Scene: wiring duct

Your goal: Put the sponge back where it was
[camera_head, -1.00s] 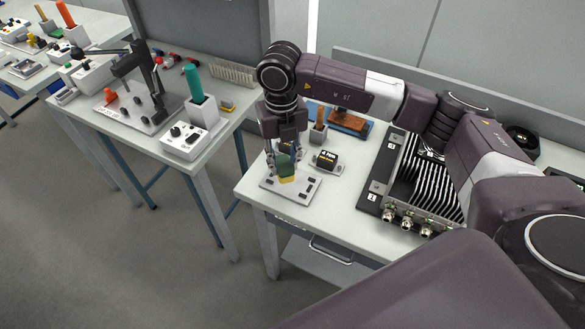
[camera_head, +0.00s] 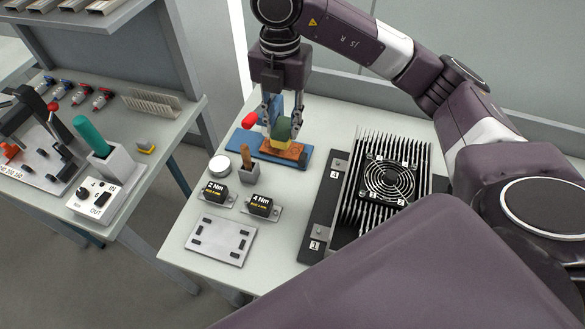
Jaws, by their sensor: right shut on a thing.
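The sponge (camera_head: 282,131), green above and yellow below, is between the fingers of my right gripper (camera_head: 281,122). The gripper points down and is shut on it. It is over a blue tray (camera_head: 241,141) with an orange-brown piece (camera_head: 294,151) on it, at the back of the near table. I cannot tell whether the sponge touches the tray or the brown piece. A light grey plate with dark slots (camera_head: 221,241) lies bare at the table's front left. My left gripper is not in view.
A finned heatsink with a fan (camera_head: 391,182) fills the table's right. Two black torque blocks (camera_head: 216,193) (camera_head: 262,204), a grey holder with a brown handle (camera_head: 249,171) and a round white-topped tin (camera_head: 220,166) stand before the tray. Another table (camera_head: 140,190) is at left.

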